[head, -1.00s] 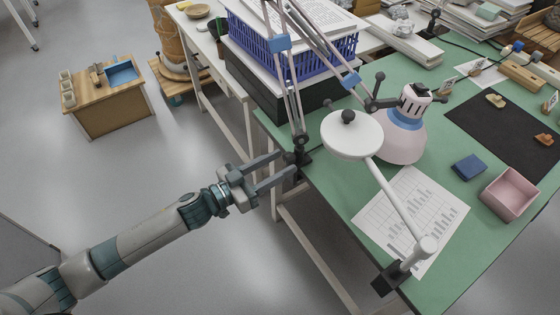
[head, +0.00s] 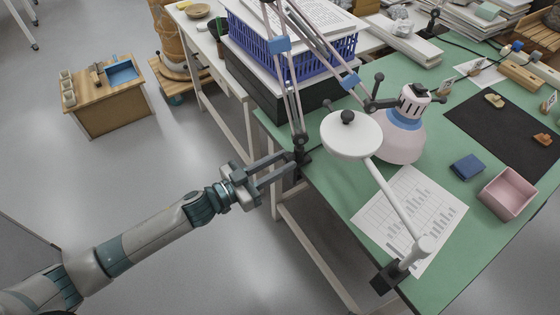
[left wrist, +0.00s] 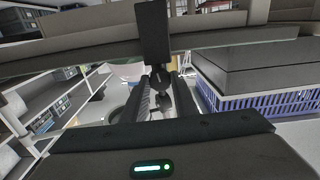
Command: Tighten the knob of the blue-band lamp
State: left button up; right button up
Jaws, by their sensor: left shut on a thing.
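The blue-band lamp has a pale jointed arm with blue bands (head: 279,44) and a pink shade with a blue ring (head: 403,122). Its dark clamp (head: 301,141) sits at the left edge of the green table. My left gripper (head: 289,160) reaches that clamp from the left and is shut on its small dark knob, mostly hidden between the fingertips. In the left wrist view the dark knob (left wrist: 158,74) shows between the far ends of the fingers. My right gripper is not in view.
A white round-headed lamp (head: 352,135) has its own clamp (head: 388,278) at the near table edge. A blue basket (head: 317,62) on a dark box stands behind the clamp. A pink tray (head: 508,194) and a blue box (head: 467,167) lie right.

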pick_arm(q)
jog(key=shift+m+p, duration=0.4)
jog(key=shift+m, duration=0.7)
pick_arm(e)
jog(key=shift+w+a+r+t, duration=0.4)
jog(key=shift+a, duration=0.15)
pick_arm(q)
jog(key=o, duration=1.1)
jog(key=shift+c, duration=0.2)
jog(key=shift+v, duration=0.8)
jog(key=b+v, duration=0.2)
jog(key=v, duration=1.3)
jog(key=shift+s+a+b, duration=0.2)
jog(key=shift+a+b, duration=0.15)
jog(key=shift+b, duration=0.05)
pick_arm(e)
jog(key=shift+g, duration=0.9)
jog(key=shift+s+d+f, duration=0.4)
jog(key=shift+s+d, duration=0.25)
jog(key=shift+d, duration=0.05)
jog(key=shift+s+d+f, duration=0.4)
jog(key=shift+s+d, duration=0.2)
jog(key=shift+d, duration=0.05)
pick_arm(q)
jog(key=shift+f, duration=0.15)
